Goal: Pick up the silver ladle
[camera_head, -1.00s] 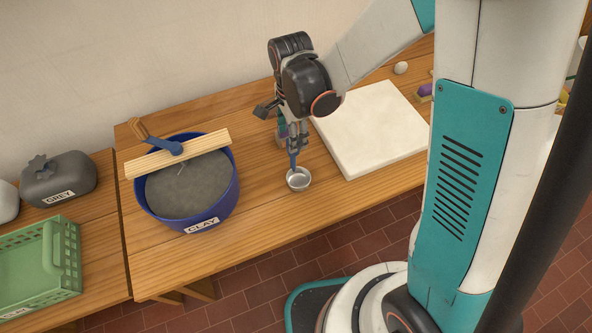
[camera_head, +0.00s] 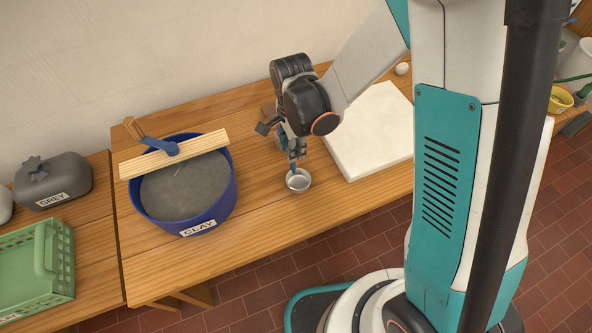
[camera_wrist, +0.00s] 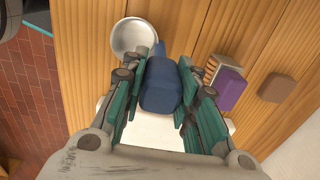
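The silver ladle has a round metal bowl (camera_head: 298,180) near the front of the wooden table, also seen at the upper left of the wrist view (camera_wrist: 134,38). Its thick blue handle (camera_wrist: 161,86) points towards the wrist camera, between my fingers. My gripper (camera_wrist: 164,66) is open, with one finger on each side of the handle and little room beside it. In the head view my gripper (camera_head: 294,160) is just behind the bowl and hides most of the handle. Whether the fingers touch the handle is unclear.
A blue clay tub (camera_head: 222,202) with a wooden slat (camera_head: 190,150) and a blue-bladed tool (camera_head: 160,146) across it stands left. A white board (camera_head: 372,135) lies right. A purple block (camera_wrist: 229,90) lies near my gripper. Bare table lies between tub and ladle.

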